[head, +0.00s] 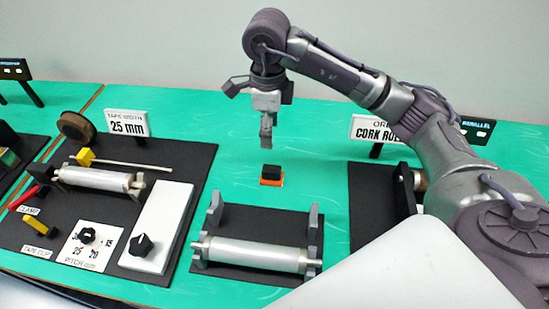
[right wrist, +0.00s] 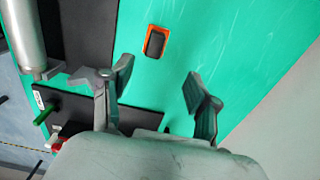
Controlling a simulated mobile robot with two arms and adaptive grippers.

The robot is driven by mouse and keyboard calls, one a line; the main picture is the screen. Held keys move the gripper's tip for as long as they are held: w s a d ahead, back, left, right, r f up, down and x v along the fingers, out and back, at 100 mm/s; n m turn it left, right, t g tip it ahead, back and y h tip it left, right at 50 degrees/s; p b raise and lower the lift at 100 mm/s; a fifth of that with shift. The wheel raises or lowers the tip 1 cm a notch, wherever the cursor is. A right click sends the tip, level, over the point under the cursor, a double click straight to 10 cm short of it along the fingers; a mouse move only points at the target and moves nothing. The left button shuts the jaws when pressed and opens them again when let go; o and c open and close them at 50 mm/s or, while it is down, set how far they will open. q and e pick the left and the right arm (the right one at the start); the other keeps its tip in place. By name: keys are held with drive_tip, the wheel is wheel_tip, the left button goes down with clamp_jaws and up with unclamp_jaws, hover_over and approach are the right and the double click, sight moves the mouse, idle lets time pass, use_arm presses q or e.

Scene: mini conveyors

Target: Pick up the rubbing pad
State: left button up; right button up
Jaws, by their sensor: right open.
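The rubbing pad (head: 271,172) is a small black block on an orange base, lying on the green table in the middle of the head view. In the right wrist view the pad (right wrist: 155,42) shows as a dark block with an orange rim, beyond the fingertips. My right gripper (head: 266,135) points down above the pad, apart from it. In the right wrist view the right gripper (right wrist: 160,82) has its two fingers spread, with nothing between them. My left gripper is in neither view.
A black board with a silver roller (head: 258,255) on stands lies in front of the pad. At left, a black board carries another roller (head: 100,179), a white knob panel (head: 158,228) and a tape roll (head: 76,127). Green table around the pad is clear.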

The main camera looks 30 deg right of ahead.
hover_over(272, 168)
drive_tip(key=f, duration=0.3)
drive_tip(key=f+p, duration=0.1)
drive_tip(key=f, duration=0.3)
drive_tip(key=shift+w+a, duration=0.15)
drive_tip(key=shift+a, duration=0.05)
drive_tip(key=shift+w+f, duration=0.1)
drive_tip(key=shift+f, duration=0.9)
drive_tip(key=f, duration=0.1)
drive_tip(key=f+p, duration=0.1)
drive_tip(key=f, duration=0.1)
drive_tip(key=shift+s+d+f+p, duration=0.15)
drive_tip(key=shift+s+f+p, duration=0.1)
drive_tip(key=shift+s+p, duration=0.1)
drive_tip(key=shift+f, duration=0.4)
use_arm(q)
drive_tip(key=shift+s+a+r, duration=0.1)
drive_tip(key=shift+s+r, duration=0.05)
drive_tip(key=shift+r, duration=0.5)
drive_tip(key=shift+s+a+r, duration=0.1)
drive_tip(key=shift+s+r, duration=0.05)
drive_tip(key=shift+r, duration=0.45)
use_arm(e)
drive_tip(key=shift+w, duration=0.1)
drive_tip(key=shift+c, duration=0.3)
drive_tip(key=c, duration=1.1)
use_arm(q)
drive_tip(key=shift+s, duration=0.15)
